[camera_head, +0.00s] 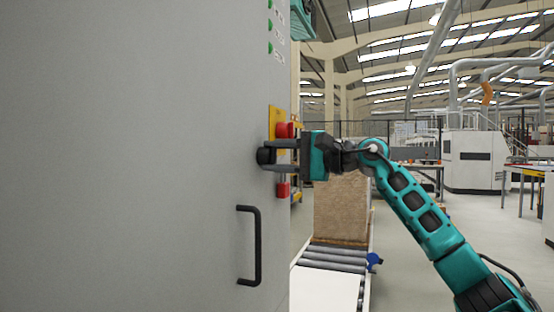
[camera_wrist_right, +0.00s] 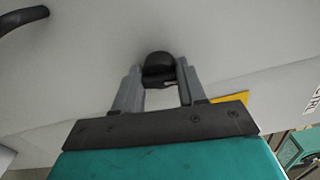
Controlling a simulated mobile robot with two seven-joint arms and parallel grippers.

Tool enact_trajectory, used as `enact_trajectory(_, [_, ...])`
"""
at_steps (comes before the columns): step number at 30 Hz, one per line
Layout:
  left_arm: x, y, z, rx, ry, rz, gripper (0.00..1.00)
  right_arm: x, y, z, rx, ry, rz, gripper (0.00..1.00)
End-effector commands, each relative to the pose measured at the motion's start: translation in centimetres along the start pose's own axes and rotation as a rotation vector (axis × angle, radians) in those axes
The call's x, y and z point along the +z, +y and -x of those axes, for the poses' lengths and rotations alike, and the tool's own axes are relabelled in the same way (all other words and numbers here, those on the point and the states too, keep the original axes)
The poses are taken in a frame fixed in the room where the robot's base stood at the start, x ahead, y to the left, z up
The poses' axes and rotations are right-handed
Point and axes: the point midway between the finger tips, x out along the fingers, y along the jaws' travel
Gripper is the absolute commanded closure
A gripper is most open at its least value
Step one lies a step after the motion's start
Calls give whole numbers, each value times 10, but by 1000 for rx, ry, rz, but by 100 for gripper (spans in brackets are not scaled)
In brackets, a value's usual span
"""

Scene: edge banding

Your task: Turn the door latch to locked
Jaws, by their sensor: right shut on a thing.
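The door latch (camera_head: 263,156) is a small black knob on the grey cabinet door (camera_head: 130,160), near the door's right edge. It also shows in the right wrist view (camera_wrist_right: 158,68), between the fingertips. My right gripper (camera_head: 272,156) comes in from the right and is shut on the latch, one finger on each side of it. The fingers hide part of the latch, and I cannot tell from its shape which way it is turned. My left gripper is not in view.
A black door handle (camera_head: 256,245) sticks out below the latch. A yellow plate with a red button (camera_head: 282,130) is close behind my right fingers, and a red part (camera_head: 283,190) sits below. A roller conveyor (camera_head: 335,257) with a brown board stack (camera_head: 341,210) stands to the right.

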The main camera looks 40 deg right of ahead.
Motion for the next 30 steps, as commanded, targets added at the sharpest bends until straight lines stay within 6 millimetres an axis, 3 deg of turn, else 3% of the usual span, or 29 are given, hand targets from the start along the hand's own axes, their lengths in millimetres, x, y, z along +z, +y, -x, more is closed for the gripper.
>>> enact_trajectory(12, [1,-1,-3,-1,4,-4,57,2,0,0,-3,-6,154,90])
enact_trajectory(27, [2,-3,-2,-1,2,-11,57,2,1,-1,2,-7,170,90])
enact_trajectory(28, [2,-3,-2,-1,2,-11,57,2,1,-1,2,-7,170,57])
enact_trajectory(30, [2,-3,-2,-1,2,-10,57,2,1,-1,2,-7,169,50])
